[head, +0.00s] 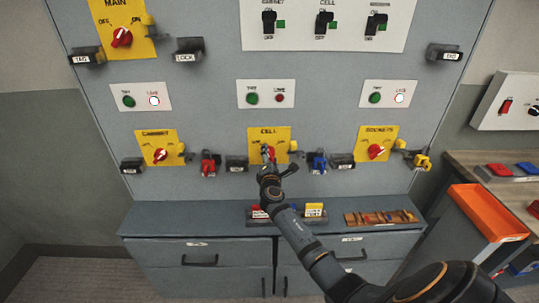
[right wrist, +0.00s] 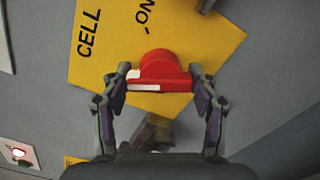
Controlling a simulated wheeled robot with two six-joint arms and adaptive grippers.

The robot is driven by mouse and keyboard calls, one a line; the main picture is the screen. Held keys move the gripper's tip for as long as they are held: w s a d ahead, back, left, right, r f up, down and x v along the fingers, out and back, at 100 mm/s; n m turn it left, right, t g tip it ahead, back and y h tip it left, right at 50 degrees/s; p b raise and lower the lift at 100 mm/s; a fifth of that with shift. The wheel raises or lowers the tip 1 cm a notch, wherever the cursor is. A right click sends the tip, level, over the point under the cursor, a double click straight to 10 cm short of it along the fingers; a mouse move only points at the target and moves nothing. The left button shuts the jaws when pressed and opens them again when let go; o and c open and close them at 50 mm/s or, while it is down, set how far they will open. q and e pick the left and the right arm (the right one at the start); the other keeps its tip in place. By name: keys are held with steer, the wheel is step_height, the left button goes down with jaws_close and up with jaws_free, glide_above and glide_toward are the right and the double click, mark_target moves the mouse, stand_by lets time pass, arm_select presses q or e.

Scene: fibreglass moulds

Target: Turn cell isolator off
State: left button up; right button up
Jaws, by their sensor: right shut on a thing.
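The cell isolator is a yellow plate marked CELL (head: 257,134) with a red rotary knob, in the middle of the panel's lower row. My right gripper (head: 269,166) reaches up to it from below and hides most of the knob in the head view. In the right wrist view the red knob (right wrist: 160,65) with its white mark sits between the fingertips of my right gripper (right wrist: 162,80), which is shut on its two sides. The word ON shows on the yellow plate (right wrist: 210,50); the OFF mark is not visible there. My left gripper is not in view.
Yellow isolators for cabinet (head: 155,146) and sockets (head: 376,144) flank it, with red (head: 209,163) and blue (head: 317,162) padlocks hanging between. Below, a ledge (head: 180,217) holds coloured tags and a wooden rack (head: 382,217).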

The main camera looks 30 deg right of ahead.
steer(key=shift+n+p, duration=0.6)
steer(key=shift+n, duration=1.1)
steer(key=shift+f+n, duration=0.1)
steer(key=shift+n, duration=0.2)
steer(key=o, duration=1.2)
steer(key=shift+c, duration=0.2)
steer(key=v, duration=1.2)
